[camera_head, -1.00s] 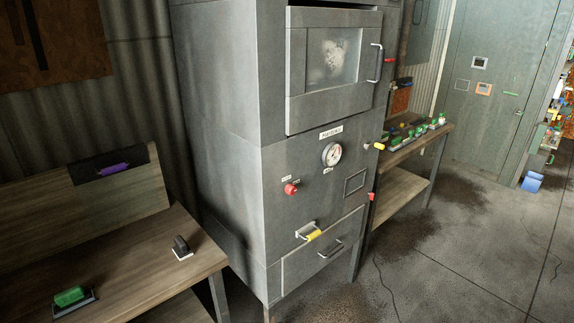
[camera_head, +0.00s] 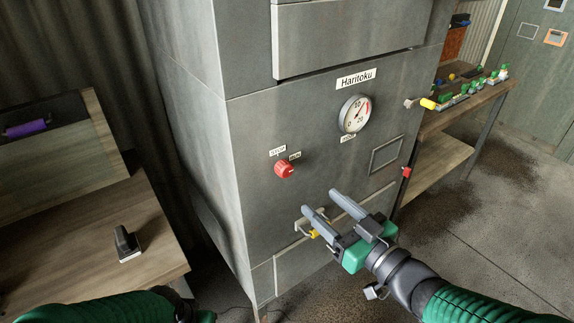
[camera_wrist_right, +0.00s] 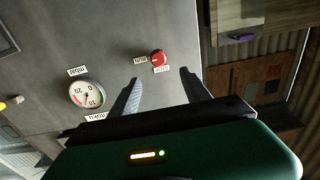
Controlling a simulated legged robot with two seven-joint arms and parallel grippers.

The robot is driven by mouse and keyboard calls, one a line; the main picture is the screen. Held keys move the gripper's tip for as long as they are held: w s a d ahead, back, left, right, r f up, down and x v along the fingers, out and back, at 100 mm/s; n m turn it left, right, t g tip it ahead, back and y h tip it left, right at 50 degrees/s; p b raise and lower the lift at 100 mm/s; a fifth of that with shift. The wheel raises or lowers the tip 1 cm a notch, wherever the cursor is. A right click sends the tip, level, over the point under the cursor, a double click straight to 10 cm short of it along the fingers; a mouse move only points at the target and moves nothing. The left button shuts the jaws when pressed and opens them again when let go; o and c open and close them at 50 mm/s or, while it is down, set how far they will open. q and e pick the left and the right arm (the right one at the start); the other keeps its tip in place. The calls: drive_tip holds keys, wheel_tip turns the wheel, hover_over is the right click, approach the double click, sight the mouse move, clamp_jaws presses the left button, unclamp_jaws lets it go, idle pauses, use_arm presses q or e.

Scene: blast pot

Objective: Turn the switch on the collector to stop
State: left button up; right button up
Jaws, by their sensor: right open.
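The collector (camera_head: 330,120) is a tall grey metal cabinet in the middle of the head view. Its red rotary switch (camera_head: 284,169) sits on the front panel, with small labels at its upper left and upper right; the upper left one appears to read STOP. The switch also shows in the right wrist view (camera_wrist_right: 158,57), between and beyond the fingertips. My right gripper (camera_head: 327,202) is open and empty, below and right of the switch and apart from it. My left arm (camera_head: 110,308) shows at the lower left; its gripper fingers are not visible.
A round gauge (camera_head: 355,113) is right of the switch. A yellow-handled lever (camera_head: 428,104) juts out at the right edge, and a yellow handle (camera_head: 314,233) sits behind my right fingers. A wooden bench (camera_head: 85,240) with a dark block (camera_head: 127,243) stands left.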

sight(288, 172)
drive_tip(key=p+x, duration=0.1)
drive_tip(key=x, duration=0.3)
drive_tip(key=p+x, duration=0.1)
drive_tip(key=x, duration=0.4)
drive_tip(key=p+x, duration=0.2)
drive_tip(key=x, duration=0.2)
drive_tip(key=shift+w+a+f, duration=0.1)
drive_tip(key=shift+w+f, duration=0.15)
drive_tip(key=shift+w, duration=0.15)
drive_tip(key=shift+w+a+r, duration=0.1)
drive_tip(key=shift+a, duration=0.05)
use_arm(q)
wheel_tip(288, 172, up, 6)
drive_tip(key=shift+w+f, duration=0.1)
drive_tip(key=shift+w, duration=0.05)
use_arm(e)
drive_tip(key=shift+c, duration=0.2)
clamp_jaws()
